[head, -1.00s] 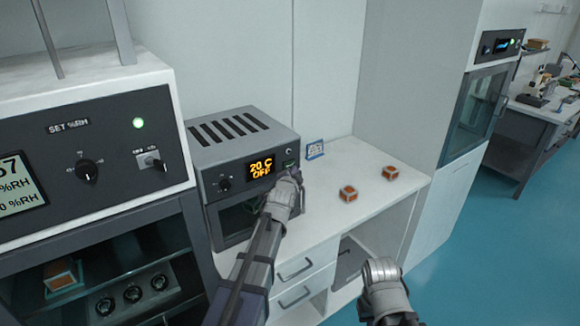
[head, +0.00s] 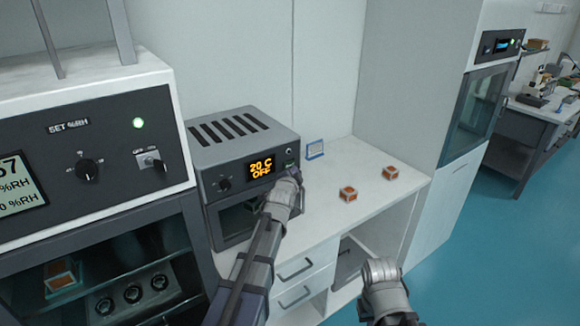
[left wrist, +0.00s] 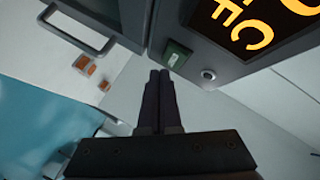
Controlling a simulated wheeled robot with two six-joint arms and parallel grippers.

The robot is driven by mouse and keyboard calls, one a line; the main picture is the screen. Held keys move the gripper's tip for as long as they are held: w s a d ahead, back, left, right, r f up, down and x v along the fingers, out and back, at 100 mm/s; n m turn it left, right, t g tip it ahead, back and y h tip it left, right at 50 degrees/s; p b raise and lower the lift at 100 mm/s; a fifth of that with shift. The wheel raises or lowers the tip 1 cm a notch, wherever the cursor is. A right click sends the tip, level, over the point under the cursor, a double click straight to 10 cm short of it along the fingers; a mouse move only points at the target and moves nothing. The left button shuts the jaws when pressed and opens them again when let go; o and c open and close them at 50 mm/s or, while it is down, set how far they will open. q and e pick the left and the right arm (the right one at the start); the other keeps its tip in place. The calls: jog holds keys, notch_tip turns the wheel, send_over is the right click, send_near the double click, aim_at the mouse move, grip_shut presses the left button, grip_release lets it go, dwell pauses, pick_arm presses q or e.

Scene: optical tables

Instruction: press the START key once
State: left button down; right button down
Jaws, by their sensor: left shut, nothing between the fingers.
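The grey benchtop oven (head: 240,142) has an amber display (head: 261,168) reading 20 C and OFF. A small green key (head: 291,165), which I take for the START key, sits right of the display. It also shows in the left wrist view (left wrist: 176,54); its lettering is too small to read. My left gripper (head: 295,174) is shut and empty, close in front of the panel by the key. In the left wrist view its fingertips (left wrist: 160,73) point just beside and below the key; I cannot tell whether they touch. My right arm's end (head: 381,270) is low at the right; its fingers do not show clearly.
A round button (left wrist: 208,74) sits beside the key. A humidity cabinet (head: 100,135) stands left of the oven.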

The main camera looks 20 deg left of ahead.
pick_arm(q)
jog(key=shift+w+a, duration=0.15)
dwell(0.8)
jog(key=shift+w+a, duration=0.15)
jog(key=shift+a, duration=0.05)
jog(key=shift+w+a, duration=0.25)
jog(key=shift+a, duration=0.1)
dwell(0.7)
dwell(0.4)
jog(key=shift+s+d, duration=0.55)
jog(key=shift+d, duration=0.1)
jog(key=shift+s+d, duration=0.8)
jog(key=shift+d, duration=0.2)
jog(key=shift+s+d, duration=0.75)
jog(key=shift+d, duration=0.25)
